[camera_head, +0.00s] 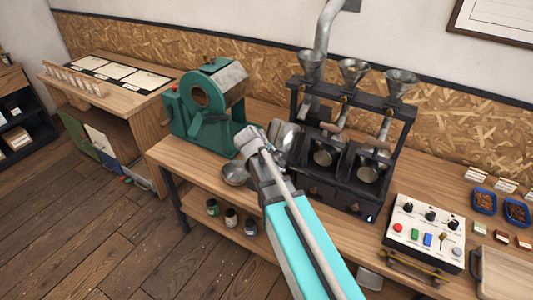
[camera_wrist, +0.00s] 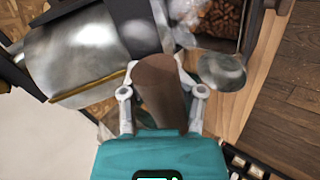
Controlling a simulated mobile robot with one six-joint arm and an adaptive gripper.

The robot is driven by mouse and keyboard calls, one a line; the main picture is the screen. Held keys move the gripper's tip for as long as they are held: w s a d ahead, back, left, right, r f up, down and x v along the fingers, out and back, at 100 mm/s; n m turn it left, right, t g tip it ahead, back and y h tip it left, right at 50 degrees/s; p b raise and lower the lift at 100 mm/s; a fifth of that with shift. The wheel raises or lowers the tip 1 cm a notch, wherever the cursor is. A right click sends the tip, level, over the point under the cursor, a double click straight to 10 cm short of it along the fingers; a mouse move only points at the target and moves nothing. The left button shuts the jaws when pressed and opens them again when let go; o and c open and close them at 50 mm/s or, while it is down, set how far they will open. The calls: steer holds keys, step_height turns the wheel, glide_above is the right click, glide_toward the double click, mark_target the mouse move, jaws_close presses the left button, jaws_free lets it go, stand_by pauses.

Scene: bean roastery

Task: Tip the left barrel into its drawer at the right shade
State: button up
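The left barrel (camera_head: 285,135) is a silver metal cylinder at the left end of the black three-station roaster (camera_head: 330,165). It sits out of line with the other two stations. My gripper (camera_head: 254,146) is beside it. In the wrist view, the fingers of my gripper (camera_wrist: 158,75) are on both sides of a brown wooden handle (camera_wrist: 160,90) and look closed on it. A large shiny metal cylinder (camera_wrist: 85,55) lies to the left there. Brown beans (camera_wrist: 221,17) show in a dark-walled tray at the top, partly behind pale haze. The drawer front is hidden by my arm in the head view.
A green drum machine (camera_head: 207,105) stands left, with a metal bowl (camera_head: 235,173) in front. A control box (camera_head: 425,232) with knobs and buttons is at right, near blue bean trays (camera_head: 484,201).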

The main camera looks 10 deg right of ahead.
steer(key=shift+o, duration=1)
steer(key=shift+f, duration=0.1)
